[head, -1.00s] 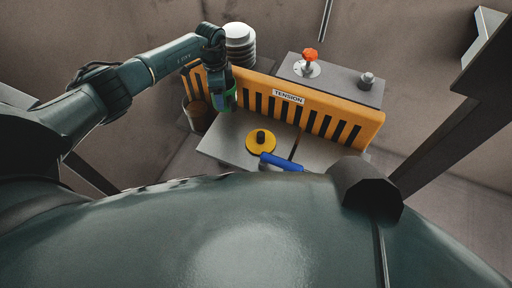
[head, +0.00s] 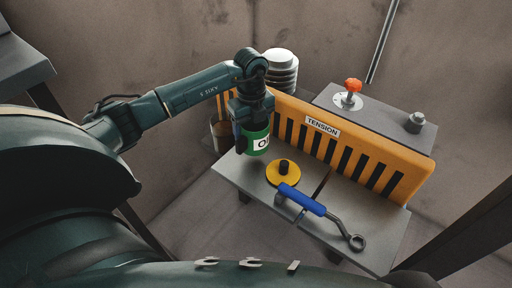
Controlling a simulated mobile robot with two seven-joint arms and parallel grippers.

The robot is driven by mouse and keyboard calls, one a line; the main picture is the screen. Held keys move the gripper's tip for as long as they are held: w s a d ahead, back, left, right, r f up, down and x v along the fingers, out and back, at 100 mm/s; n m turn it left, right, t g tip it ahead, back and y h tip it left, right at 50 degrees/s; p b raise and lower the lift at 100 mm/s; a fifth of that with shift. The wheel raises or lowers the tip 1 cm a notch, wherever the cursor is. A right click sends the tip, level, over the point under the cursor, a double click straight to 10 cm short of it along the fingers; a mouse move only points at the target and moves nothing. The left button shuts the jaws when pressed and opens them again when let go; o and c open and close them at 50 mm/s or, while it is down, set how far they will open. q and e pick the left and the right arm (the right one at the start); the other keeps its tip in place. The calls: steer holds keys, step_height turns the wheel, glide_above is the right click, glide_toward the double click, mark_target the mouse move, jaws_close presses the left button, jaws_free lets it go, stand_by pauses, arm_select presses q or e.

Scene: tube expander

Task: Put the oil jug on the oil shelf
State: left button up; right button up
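The oil jug (head: 258,145) is green with a white label whose visible letter looks like "O". My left gripper (head: 252,122) is at the top of the jug, above the left end of the grey table, beside the orange TENSION guard. The fingers are mostly hidden by the wrist, but the jug hangs from them and moves with the arm. I cannot tell whether the jug's base touches the table. My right gripper is not in view. I cannot make out an oil shelf for certain; a grey surface (head: 22,62) shows at the upper left edge.
The grey table (head: 232,172) carries a yellow disc with a black knob (head: 283,172) and a blue-handled tool (head: 302,200). The orange guard (head: 375,165) stands behind them. A brown-filled container (head: 222,130) is left of the jug. A red-orange knob (head: 353,85) tops the grey box.

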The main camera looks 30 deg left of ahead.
mark_target(252, 143)
arm_select(q)
step_height(252, 143, down, 5)
steer(key=shift+f+b, duration=0.1)
steer(key=shift+b, duration=0.4)
steer(key=o, duration=1.4)
steer(key=shift+f, duration=0.1)
